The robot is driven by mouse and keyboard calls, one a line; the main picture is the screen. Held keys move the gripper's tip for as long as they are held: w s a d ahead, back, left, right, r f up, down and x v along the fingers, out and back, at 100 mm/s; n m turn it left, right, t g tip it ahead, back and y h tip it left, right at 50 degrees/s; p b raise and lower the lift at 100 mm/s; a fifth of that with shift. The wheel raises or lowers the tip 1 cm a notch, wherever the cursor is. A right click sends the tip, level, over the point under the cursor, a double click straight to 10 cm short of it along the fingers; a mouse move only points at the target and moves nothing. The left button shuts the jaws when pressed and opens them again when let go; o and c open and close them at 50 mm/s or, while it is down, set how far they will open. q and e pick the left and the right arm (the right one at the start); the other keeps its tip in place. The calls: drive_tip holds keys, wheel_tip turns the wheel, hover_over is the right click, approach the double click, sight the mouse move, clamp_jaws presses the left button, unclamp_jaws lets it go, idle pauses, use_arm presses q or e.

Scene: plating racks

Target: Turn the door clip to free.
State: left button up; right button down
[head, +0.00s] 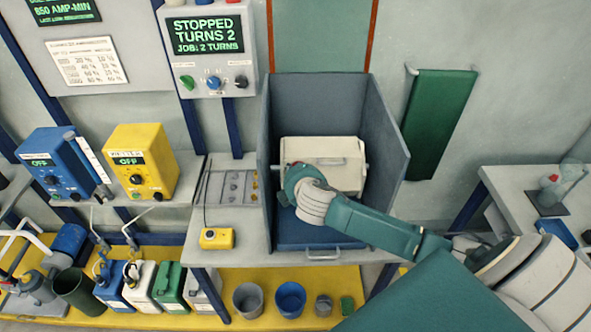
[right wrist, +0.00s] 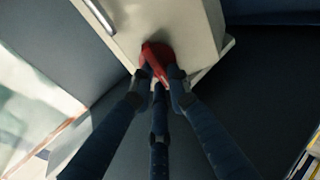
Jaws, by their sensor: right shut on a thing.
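The door clip (right wrist: 157,58) is a red piece on the lower edge of a cream box-like drum (right wrist: 170,25) in the right wrist view. The fingers of my right gripper (right wrist: 160,82) are shut on the clip, covering part of it. In the head view the cream drum (head: 335,155) sits inside an open blue-grey cabinet (head: 383,125). My right arm reaches in from the right, and its wrist is at the drum's left front. My left gripper is not in view.
A control box (head: 210,50) above reads stopped, turns 2. A yellow pendant (head: 216,238) lies on the bench to the left. Buckets (head: 290,299) and canisters (head: 169,286) stand below.

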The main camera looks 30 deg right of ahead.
idle(0.5)
drive_tip(key=c, duration=1.7)
unclamp_jaws()
drive_tip(key=shift+o, duration=0.2)
drive_tip(key=v, duration=1.2)
drive_tip(key=shift+a, duration=0.15)
